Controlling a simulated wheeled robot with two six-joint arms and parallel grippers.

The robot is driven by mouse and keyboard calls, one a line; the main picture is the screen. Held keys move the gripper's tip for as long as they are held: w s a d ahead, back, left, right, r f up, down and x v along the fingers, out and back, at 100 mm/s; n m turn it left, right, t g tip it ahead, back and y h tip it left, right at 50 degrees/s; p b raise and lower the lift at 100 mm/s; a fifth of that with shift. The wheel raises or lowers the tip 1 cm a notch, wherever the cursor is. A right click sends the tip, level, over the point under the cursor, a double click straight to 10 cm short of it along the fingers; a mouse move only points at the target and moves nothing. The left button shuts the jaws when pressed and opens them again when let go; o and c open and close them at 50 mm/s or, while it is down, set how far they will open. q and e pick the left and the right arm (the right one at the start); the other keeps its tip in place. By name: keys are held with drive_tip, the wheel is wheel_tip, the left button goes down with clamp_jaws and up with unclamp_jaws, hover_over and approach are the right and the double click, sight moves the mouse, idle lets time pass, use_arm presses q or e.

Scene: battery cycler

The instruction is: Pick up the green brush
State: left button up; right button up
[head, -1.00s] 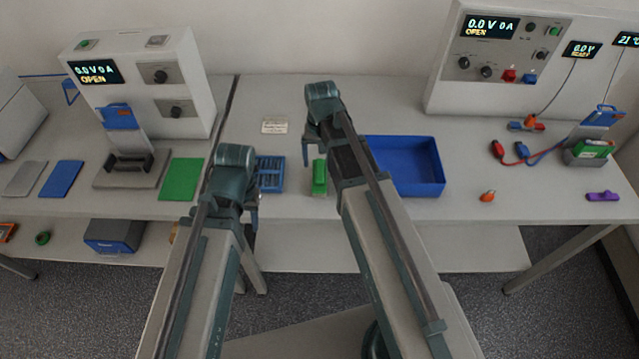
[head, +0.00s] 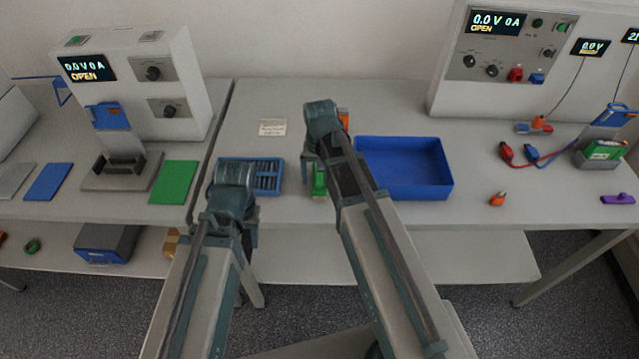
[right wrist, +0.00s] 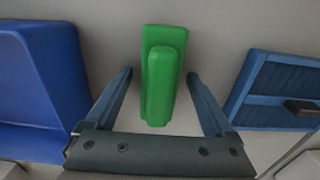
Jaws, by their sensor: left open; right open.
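The green brush (head: 318,184) lies on the table between the slotted blue tray and the blue bin, and my right arm partly hides it in the head view. In the right wrist view the brush (right wrist: 161,76) shows whole, with a raised narrow bar along its top. My right gripper (right wrist: 160,73) is open, one finger on each side of the brush with a gap to both. I cannot tell how high the fingers are above the table. My left gripper (head: 241,232) is open near the table's front edge, below the slotted tray, mostly hidden by its own wrist.
A blue bin (head: 448,170) stands right of the brush and a slotted blue tray (head: 270,176) left of it. An orange object (head: 343,118) shows behind my right wrist. A small white label (head: 272,127) lies behind the tray. A green mat (head: 174,182) lies further left.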

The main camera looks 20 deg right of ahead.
sight(316, 178)
drive_tip(key=shift+r, duration=0.1)
drive_tip(key=shift+c, duration=0.3)
clamp_jaws()
drive_tip(key=shift+r+p, duration=0.75)
drive_tip(key=shift+p, duration=0.05)
wheel_tip(316, 178, up, 3)
drive_tip(key=p, duration=0.3)
drive_tip(key=shift+s+a+f+b, duration=0.2)
drive_tip(key=shift+s+a, duration=0.2)
drive_tip(key=shift+s, duration=0.15)
drive_tip(key=shift+s+a+f+b, duration=0.15)
drive_tip(key=shift+s+a, duration=0.2)
drive_tip(key=shift+s, duration=0.2)
drive_tip(key=s+a+r+p, duration=0.1)
drive_tip(key=s+a, duration=0.7)
drive_tip(key=s, duration=0.2)
drive_tip(key=shift+a, duration=0.4)
drive_tip(key=shift+r, duration=0.1)
